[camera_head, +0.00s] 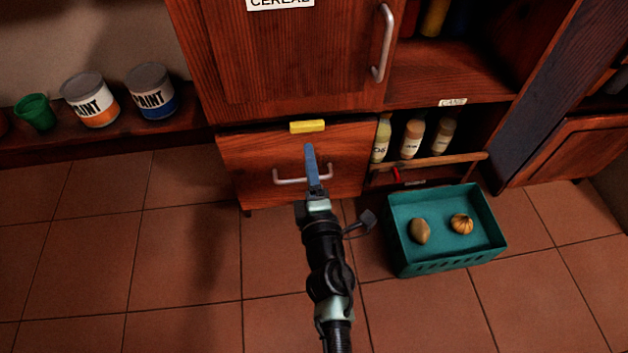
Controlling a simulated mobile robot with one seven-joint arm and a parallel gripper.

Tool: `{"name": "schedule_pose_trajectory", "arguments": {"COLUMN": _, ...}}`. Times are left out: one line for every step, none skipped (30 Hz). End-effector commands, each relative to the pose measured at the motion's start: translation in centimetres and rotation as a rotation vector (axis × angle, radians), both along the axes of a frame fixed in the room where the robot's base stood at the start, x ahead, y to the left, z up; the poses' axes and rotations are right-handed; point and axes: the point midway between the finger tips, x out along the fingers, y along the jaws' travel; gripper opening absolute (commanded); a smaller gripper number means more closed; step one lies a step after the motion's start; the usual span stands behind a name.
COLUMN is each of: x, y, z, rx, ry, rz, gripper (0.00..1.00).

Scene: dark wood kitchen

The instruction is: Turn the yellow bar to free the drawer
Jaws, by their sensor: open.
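The yellow bar (307,126) lies horizontally across the top edge of the drawer (245,157), just under the cabinet door. The drawer is wooden, looks shut, and has a metal handle (287,181). My gripper (309,150) is open and empty, with its blue finger pointing up at the bar from just below it. In the picture it overlaps the drawer front and part of the handle. I cannot tell whether its tip touches the bar or the drawer. The second finger is hidden.
The cereal cabinet door (300,60) with a vertical handle (383,45) is above. A teal crate (400,252) with two vegetables sits on the floor at right. Bottles (411,138) stand behind a wooden rail (440,162). Paint cans (90,100) are on the left shelf. Floor at left is clear.

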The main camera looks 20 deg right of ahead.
Motion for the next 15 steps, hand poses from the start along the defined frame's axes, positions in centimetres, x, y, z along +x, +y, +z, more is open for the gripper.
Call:
{"name": "schedule_pose_trajectory", "arguments": {"x": -1.0, "y": 0.3, "z": -0.1, "rx": 0.001, "ry": 0.002, "rz": 0.0, "gripper": 0.53}}
{"name": "schedule_pose_trajectory", "arguments": {"x": -1.5, "y": 0.4, "z": -0.2, "rx": 0.001, "ry": 0.003, "rz": -0.001, "gripper": 0.53}}
{"name": "schedule_pose_trajectory", "arguments": {"x": -2.1, "y": 0.6, "z": -0.1, "rx": 0.002, "ry": 0.002, "rz": -0.001, "gripper": 0.53}}
{"name": "schedule_pose_trajectory", "arguments": {"x": -2.6, "y": 0.7, "z": -0.1, "rx": 0.002, "ry": 0.002, "rz": -0.001, "gripper": 0.53}}
{"name": "schedule_pose_trajectory", "arguments": {"x": -2.9, "y": 0.8, "z": 0.0, "rx": 0.0, "ry": 0.001, "rz": -0.001, "gripper": 0.53}}
{"name": "schedule_pose_trajectory", "arguments": {"x": -3.4, "y": 0.9, "z": -0.1, "rx": 0.0, "ry": 0.002, "rz": -0.002, "gripper": 0.53}}
{"name": "schedule_pose_trajectory", "arguments": {"x": -3.7, "y": 1.0, "z": -0.1, "rx": -0.001, "ry": 0.001, "rz": -0.002, "gripper": 0.53}}
{"name": "schedule_pose_trajectory", "arguments": {"x": -4.0, "y": 1.1, "z": -0.1, "rx": 0.001, "ry": 0.002, "rz": -0.001, "gripper": 0.53}}
{"name": "schedule_pose_trajectory", "arguments": {"x": -4.3, "y": 1.2, "z": -0.1, "rx": 0.001, "ry": 0.001, "rz": -0.001, "gripper": 0.53}}
{"name": "schedule_pose_trajectory", "arguments": {"x": -4.5, "y": 1.2, "z": -0.1, "rx": 0.001, "ry": 0.0, "rz": -0.001, "gripper": 0.53}}
{"name": "schedule_pose_trajectory", "arguments": {"x": -4.7, "y": 1.3, "z": 0.0, "rx": 0.001, "ry": 0.0, "rz": -0.001, "gripper": 0.53}}
{"name": "schedule_pose_trajectory", "arguments": {"x": -4.8, "y": 1.4, "z": 0.0, "rx": 0.001, "ry": 0.0, "rz": -0.001, "gripper": 0.53}}
{"name": "schedule_pose_trajectory", "arguments": {"x": -4.9, "y": 1.4, "z": 0.0, "rx": 0.0, "ry": 0.0, "rz": -0.001, "gripper": 0.53}}
{"name": "schedule_pose_trajectory", "arguments": {"x": -5.0, "y": 1.4, "z": 0.0, "rx": 0.0, "ry": 0.0, "rz": 0.0, "gripper": 0.53}}
{"name": "schedule_pose_trajectory", "arguments": {"x": -5.0, "y": 1.4, "z": 0.0, "rx": 0.0, "ry": 0.0, "rz": 0.0, "gripper": 0.53}}
